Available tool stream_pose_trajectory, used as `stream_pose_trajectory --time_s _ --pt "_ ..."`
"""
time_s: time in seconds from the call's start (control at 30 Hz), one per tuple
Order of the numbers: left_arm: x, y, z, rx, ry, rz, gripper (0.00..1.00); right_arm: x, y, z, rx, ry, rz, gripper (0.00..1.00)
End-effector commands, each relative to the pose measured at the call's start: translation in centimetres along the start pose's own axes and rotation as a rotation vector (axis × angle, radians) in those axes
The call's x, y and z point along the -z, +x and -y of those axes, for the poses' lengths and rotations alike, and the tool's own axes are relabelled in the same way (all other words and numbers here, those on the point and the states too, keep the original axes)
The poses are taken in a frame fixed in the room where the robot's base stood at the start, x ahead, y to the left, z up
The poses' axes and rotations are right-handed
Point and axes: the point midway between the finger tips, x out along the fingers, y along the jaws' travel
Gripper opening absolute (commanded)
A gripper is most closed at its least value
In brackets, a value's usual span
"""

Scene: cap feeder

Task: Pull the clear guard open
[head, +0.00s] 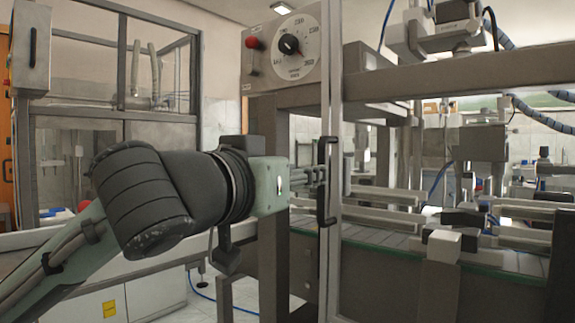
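The clear guard shows by its pale upright frame edge (333,75) in the middle of the head view. The pane itself is hard to make out. A black vertical bar handle (322,215) is fixed to that edge. My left gripper (316,176) comes in from the left, with its fingers level with the middle of the handle. The fingertips are at or very near the bar. They are small and partly hidden, so I cannot tell whether they close around it. My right gripper is not in view.
A panel with a round dial (291,47) and a red knob (253,43) is above my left gripper. A conveyor (385,240) with rails runs behind the frame to the right. A glazed cabinet (120,110) stands at the left. Grey posts stand close below my gripper.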

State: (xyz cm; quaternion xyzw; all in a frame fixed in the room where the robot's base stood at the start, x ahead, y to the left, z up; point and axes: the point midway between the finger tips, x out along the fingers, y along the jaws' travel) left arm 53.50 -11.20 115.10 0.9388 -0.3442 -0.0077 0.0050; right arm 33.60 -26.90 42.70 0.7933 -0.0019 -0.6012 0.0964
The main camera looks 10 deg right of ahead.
Motion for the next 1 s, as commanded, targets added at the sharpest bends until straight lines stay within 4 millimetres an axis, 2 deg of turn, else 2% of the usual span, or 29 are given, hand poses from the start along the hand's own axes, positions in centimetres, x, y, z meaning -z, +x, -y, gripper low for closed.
stream_pose_trajectory --time_s 0.17,0.63,0.8,1.0 --pt "0.8 0.2 -0.8 -0.010 0.014 -0.007 0.32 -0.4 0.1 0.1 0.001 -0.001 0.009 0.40" --pt "0.9 6.8 -0.8 -0.009 0.013 -0.008 0.32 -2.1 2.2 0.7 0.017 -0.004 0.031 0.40" --pt "0.9 7.5 -0.8 -0.008 0.013 -0.009 0.32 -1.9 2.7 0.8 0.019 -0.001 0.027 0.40" --pt "0.8 7.5 -0.8 -0.009 0.013 -0.009 0.32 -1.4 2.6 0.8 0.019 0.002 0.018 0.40"
